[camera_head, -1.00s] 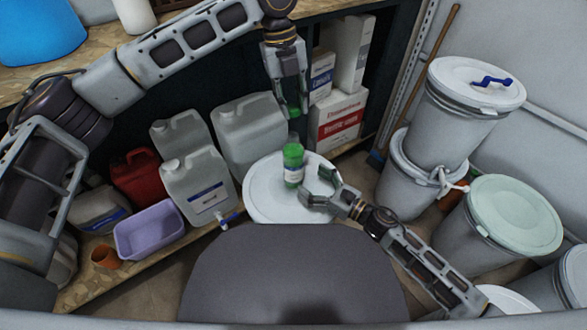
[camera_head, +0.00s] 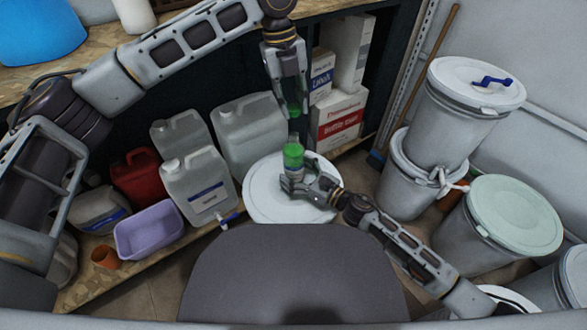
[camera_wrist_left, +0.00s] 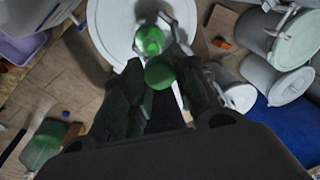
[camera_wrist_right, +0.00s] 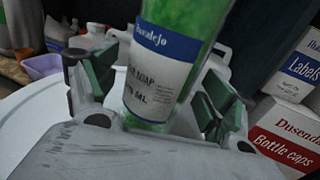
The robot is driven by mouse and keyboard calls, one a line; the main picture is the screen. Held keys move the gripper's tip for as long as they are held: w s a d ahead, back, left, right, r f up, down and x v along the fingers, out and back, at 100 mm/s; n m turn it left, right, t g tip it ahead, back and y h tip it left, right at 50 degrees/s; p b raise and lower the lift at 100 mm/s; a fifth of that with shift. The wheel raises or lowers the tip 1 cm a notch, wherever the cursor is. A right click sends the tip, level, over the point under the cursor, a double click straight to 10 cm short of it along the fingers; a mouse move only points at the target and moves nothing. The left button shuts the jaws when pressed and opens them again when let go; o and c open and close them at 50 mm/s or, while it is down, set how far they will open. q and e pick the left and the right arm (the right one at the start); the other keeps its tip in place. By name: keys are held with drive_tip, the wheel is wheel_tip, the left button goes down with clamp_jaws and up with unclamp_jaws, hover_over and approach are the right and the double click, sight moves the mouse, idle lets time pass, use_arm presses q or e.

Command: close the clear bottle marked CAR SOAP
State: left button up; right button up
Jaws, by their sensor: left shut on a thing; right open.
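The clear bottle (camera_head: 294,157) with green liquid stands upright on a white drum lid (camera_head: 262,190). In the right wrist view the bottle (camera_wrist_right: 165,55) shows a white and blue label reading "SOAP". My right gripper (camera_head: 300,184) is open, its fingers (camera_wrist_right: 155,95) on either side of the bottle's lower part. My left gripper (camera_head: 292,108) points down above the bottle, shut on a green cap (camera_wrist_left: 160,73). The bottle's top (camera_wrist_left: 149,40) lies beyond the cap in the left wrist view, apart from it.
Grey-white canisters (camera_head: 198,184) and a lilac tub (camera_head: 150,228) stand on a board at left. Boxes (camera_head: 338,120) stand behind on the right. Stacked white drums (camera_head: 462,100) and a green-lidded drum (camera_head: 515,215) fill the right side.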

drive_tip(key=shift+w+a, duration=0.1)
drive_tip(key=shift+a, duration=0.1)
drive_tip(key=c, duration=1.5)
use_arm(q)
hover_over(295, 144)
drive_tip(key=w, duration=0.1)
drive_tip(key=shift+y, duration=0.4)
drive_tip(key=shift+w+a+f, duration=0.1)
drive_tip(key=shift+a+f, duration=0.05)
drive_tip(key=shift+f, duration=1.1)
drive_tip(key=shift+w+a+f, duration=0.1)
drive_tip(key=shift+a+f, duration=0.05)
drive_tip(key=shift+f, duration=1.1)
use_arm(e)
drive_tip(key=shift+c, duration=0.2)
use_arm(q)
drive_tip(key=shift+f, duration=0.9)
drive_tip(key=shift+f, duration=0.5)
use_arm(e)
clamp_jaws()
